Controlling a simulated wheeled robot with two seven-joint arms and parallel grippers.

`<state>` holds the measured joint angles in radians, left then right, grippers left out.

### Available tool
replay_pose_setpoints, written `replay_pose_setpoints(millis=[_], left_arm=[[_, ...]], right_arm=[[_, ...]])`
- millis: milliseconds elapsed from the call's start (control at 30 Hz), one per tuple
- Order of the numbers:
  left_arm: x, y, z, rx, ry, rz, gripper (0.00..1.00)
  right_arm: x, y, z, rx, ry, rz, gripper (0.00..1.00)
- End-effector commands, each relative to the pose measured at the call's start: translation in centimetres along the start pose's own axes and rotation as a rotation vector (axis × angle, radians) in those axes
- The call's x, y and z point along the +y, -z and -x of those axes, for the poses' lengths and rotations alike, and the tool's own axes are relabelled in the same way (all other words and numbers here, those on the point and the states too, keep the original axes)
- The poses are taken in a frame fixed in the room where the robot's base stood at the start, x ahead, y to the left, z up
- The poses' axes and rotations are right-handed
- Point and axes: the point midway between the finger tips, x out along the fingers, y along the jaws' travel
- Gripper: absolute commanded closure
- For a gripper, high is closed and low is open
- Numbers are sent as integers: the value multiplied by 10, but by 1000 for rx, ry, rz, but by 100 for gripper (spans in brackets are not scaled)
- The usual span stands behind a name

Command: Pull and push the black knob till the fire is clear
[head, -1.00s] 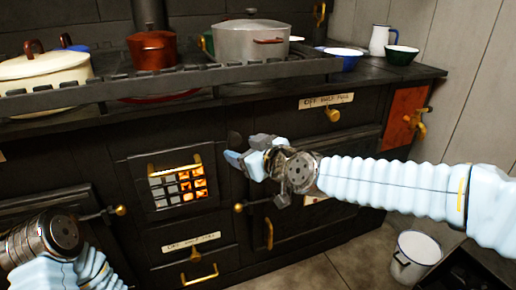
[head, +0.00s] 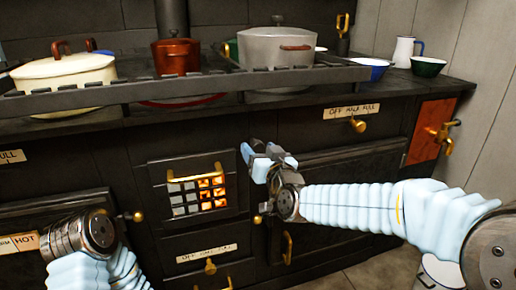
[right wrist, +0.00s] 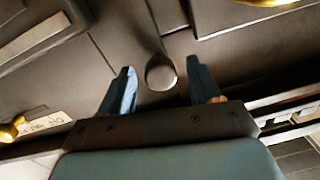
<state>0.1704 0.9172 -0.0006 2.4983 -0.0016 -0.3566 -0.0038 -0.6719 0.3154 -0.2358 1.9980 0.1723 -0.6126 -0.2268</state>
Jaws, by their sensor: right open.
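The black knob (right wrist: 161,72) sticks out from the dark stove front in the right wrist view. My right gripper (head: 262,150) is open, with its two light-blue fingers on either side of the knob and gaps between. In the head view the gripper hides the knob. The fire window (head: 197,194) is left of the gripper; its right panes glow orange and its left panes look grey. My left arm shows at the lower left of the head view, but its gripper fingers do not show.
A brass rail (head: 196,174) crosses the window top. A brass knob (head: 358,125) sits under the "OFF HALF FULL" label at the right. A cream pot (head: 65,78), a red pot (head: 177,58) and a grey pot (head: 276,47) stand on the stove behind a rail.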

Motion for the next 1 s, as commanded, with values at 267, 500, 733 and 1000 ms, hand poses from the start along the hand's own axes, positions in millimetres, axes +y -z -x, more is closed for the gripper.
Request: replay_pose_setpoints(millis=[267, 500, 733, 1000], left_arm=[[0, 0, 1, 0, 0, 0, 57], [0, 0, 1, 0, 0, 0, 57], [0, 0, 1, 0, 0, 0, 57], [0, 0, 1, 0, 0, 0, 57]], right_arm=[[0, 0, -16, 0, 0, 0, 37], [0, 0, -16, 0, 0, 0, 45], [0, 0, -16, 0, 0, 0, 80], [0, 0, -16, 0, 0, 0, 100]])
